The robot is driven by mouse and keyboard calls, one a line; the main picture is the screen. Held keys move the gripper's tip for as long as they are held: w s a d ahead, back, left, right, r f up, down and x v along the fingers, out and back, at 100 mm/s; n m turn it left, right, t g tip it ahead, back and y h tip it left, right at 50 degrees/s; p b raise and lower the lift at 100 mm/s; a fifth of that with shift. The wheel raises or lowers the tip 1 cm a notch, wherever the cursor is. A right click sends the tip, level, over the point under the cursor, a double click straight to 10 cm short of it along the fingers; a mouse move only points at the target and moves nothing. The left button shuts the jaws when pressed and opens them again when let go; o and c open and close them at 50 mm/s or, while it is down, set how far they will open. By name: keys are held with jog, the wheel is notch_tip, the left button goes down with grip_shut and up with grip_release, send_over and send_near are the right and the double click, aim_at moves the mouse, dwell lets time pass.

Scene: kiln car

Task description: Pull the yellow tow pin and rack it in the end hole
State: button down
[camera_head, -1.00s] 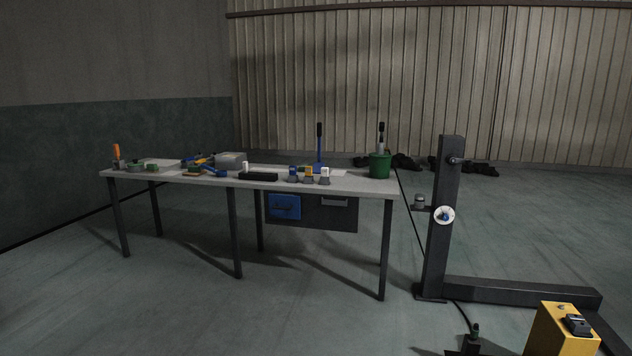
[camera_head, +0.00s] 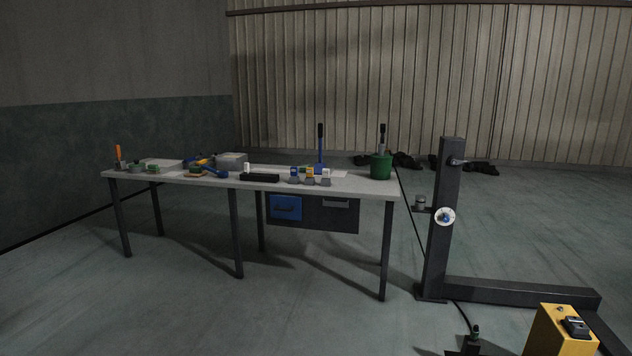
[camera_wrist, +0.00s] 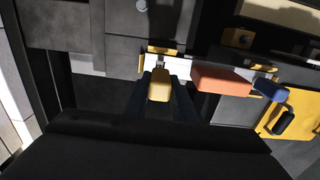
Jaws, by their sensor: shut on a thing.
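In the wrist view, the yellow tow pin (camera_wrist: 159,86) shows as a rounded yellow grip between my two dark fingers. My gripper (camera_wrist: 160,96) is shut on it. The pin's far end meets a pale plate with a yellow edge; I cannot tell how deep it sits or whether it is clear of its socket. I cannot make out the rack's end hole in either view. My gripper is not in the head view.
In the wrist view, an orange block (camera_wrist: 221,80) lies close right of the pin, then a blue piece (camera_wrist: 270,89) and a yellow panel (camera_wrist: 301,108) with a black handle. The head view shows a cluttered workbench (camera_head: 347,184), a dark post (camera_head: 447,180) and open floor.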

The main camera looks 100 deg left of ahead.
jog(key=shift+r, duration=0.25)
jog(key=shift+r+p, duration=2)
jog(key=shift+r, duration=1.15)
